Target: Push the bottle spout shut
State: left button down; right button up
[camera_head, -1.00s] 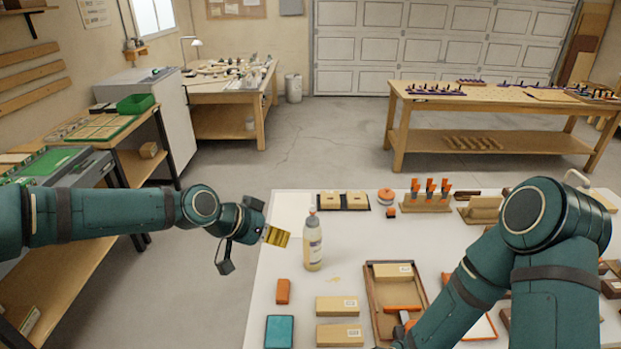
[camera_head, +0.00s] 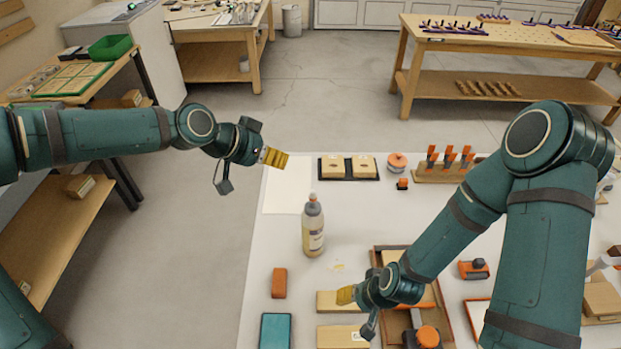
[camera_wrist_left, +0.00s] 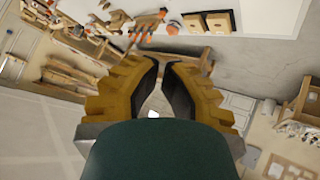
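The bottle (camera_head: 313,235) stands upright on the white table, with pale yellowish contents, a label and a greyish cap (camera_head: 313,205). The spout on the cap is too small to tell whether it is open. My left gripper (camera_head: 275,157) is above and left of the bottle, apart from it, its yellow fingertips pointing right. In the left wrist view the left fingers (camera_wrist_left: 160,64) come nearly together at the tips with nothing between them. My right gripper (camera_head: 345,296) is low over the table, below and right of the bottle. Its finger opening cannot be made out.
An orange block (camera_head: 279,283) and a teal box (camera_head: 275,331) lie in front of the bottle. A brown tray (camera_head: 375,259) lies to its right, partly hidden by my right arm. A black holder with two tan blocks (camera_head: 348,167) lies behind. Table left of the bottle is clear.

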pick_arm(q)
send_over(313, 196)
jog(key=w+a, duration=0.1)
jog(key=w, duration=0.1)
notch_tip(313, 196, down, 7)
jog(key=shift+s+d+f+b, duration=0.1)
jog(key=shift+s+f+b, duration=0.15)
jog(key=shift+f, duration=0.4)
jog(key=shift+s+f+b, duration=0.1)
jog(key=shift+f+b, duration=0.1)
jog(key=shift+f, duration=0.4)
jog(key=shift+s+d+f, duration=0.1)
jog(key=shift+d+f, duration=0.05)
jog(key=shift+f, duration=0.4)
pick_arm(e)
jog(key=shift+f, duration=0.5)
